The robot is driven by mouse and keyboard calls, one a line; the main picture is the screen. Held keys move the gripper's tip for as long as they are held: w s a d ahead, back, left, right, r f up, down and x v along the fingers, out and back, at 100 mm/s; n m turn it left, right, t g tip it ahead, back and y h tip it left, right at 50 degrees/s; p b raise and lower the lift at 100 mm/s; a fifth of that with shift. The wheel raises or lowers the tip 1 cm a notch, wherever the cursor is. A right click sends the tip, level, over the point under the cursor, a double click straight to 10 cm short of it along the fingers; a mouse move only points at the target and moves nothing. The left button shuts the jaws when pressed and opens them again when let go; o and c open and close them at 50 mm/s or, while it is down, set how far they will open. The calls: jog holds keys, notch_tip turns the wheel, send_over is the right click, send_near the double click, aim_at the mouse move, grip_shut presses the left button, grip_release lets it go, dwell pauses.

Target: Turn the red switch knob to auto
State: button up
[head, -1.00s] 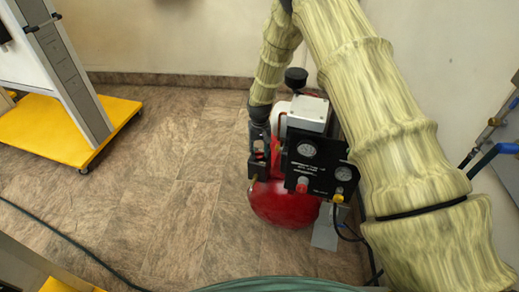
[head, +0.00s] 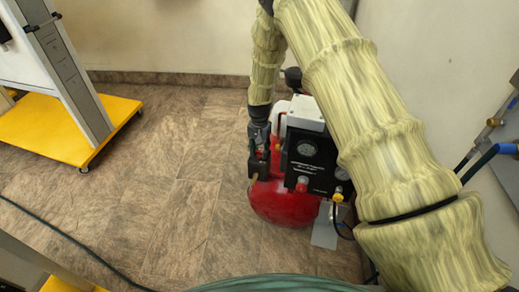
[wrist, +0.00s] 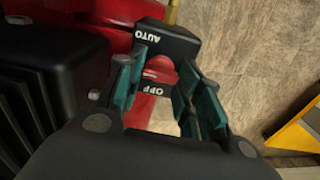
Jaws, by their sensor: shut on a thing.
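The red switch knob (wrist: 160,72) shows in the wrist view between the fingers, on a black switch box (wrist: 168,40). White AUTO lettering is on the box's far part, and an OFF label (wrist: 153,90) shows on the near side of the knob. My gripper (wrist: 163,67) has green-padded fingers closed around the knob, one on each side. The fingers partly hide the knob, so its exact pointing is hard to tell. In the head view my gripper (head: 259,165) is at the left side of the compressor; the knob is not clear there.
The compressor has a red tank (head: 284,204) and a black gauge panel (head: 309,165) to the right of my gripper. My arm covers part of its right side. A yellow-based stand (head: 60,135) is at the left. The floor between is clear.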

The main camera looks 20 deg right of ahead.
jog(key=o, duration=1)
notch_tip(320, 180, up, 12)
jog(key=shift+r, duration=0.1)
jog(key=shift+d, duration=0.1)
dwell(0.5)
